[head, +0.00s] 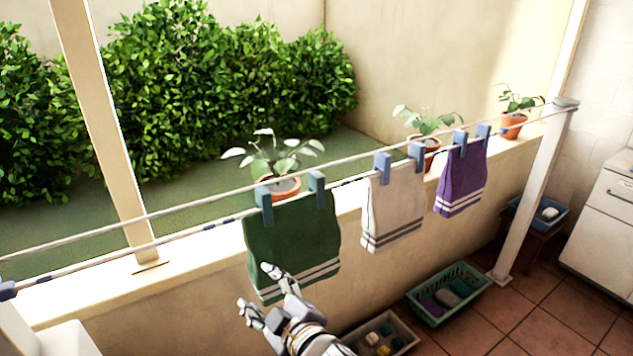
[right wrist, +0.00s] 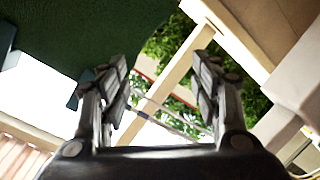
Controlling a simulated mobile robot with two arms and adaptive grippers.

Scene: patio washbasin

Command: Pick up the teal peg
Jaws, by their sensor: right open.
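Two muted blue-teal pegs clip the dark green towel (head: 293,240) to the front line: a left peg (head: 264,207) and a right peg (head: 317,190). The other pegs along the line look bluer. I cannot tell for sure which one is the teal peg. My right gripper (head: 257,287) is open and empty, in front of the green towel's lower left part and below the pegs. In the right wrist view its fingers (right wrist: 158,75) are spread, with dark green cloth at upper left and part of a teal peg (right wrist: 7,45) at the left edge. My left gripper is out of view.
A beige towel (head: 393,205) and a purple towel (head: 461,180) hang further right. Potted plants stand on the ledge behind the line. Below are a teal basket (head: 448,295) and a pale tray (head: 350,342) with small items. A post (head: 535,195) holds the line's right end.

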